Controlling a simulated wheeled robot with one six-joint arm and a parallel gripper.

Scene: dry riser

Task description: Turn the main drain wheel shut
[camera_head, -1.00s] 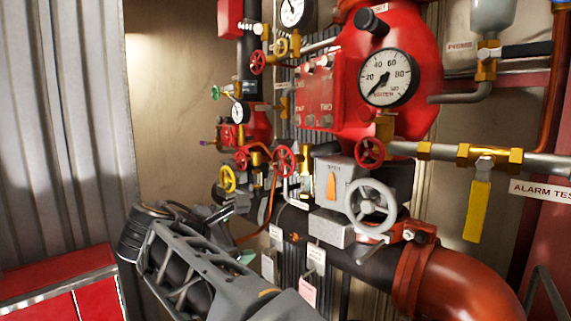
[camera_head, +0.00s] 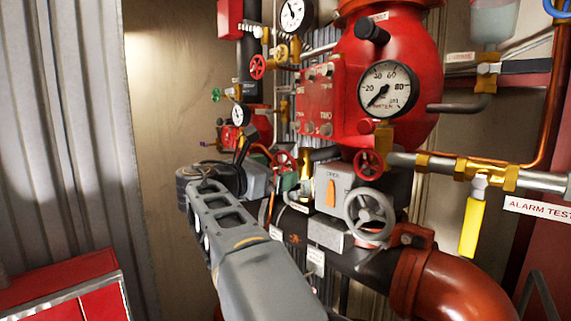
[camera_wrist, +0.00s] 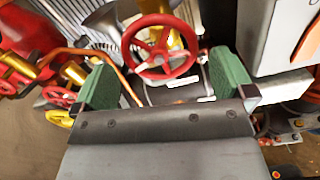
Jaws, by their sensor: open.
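A small red handwheel (camera_head: 285,160) stands at the middle of the valve assembly, beside my gripper (camera_head: 268,165). In the wrist view the red wheel (camera_wrist: 163,73) faces me, upright, with a brassy stem behind it. My gripper (camera_wrist: 164,82) is open. Its green-padded fingers stand left and right of the wheel, with gaps on both sides. I cannot tell whether the fingertips reach past the rim. No readable label names the main drain wheel. My wrist and arm hide part of the lower left piping.
A second red wheel (camera_head: 369,164) and a grey handwheel (camera_head: 370,215) sit to the right. A grey box with an orange lever (camera_head: 331,190) stands close to my gripper's right. A yellow lever (camera_head: 472,227) hangs far right. A red cabinet (camera_head: 65,297) is lower left.

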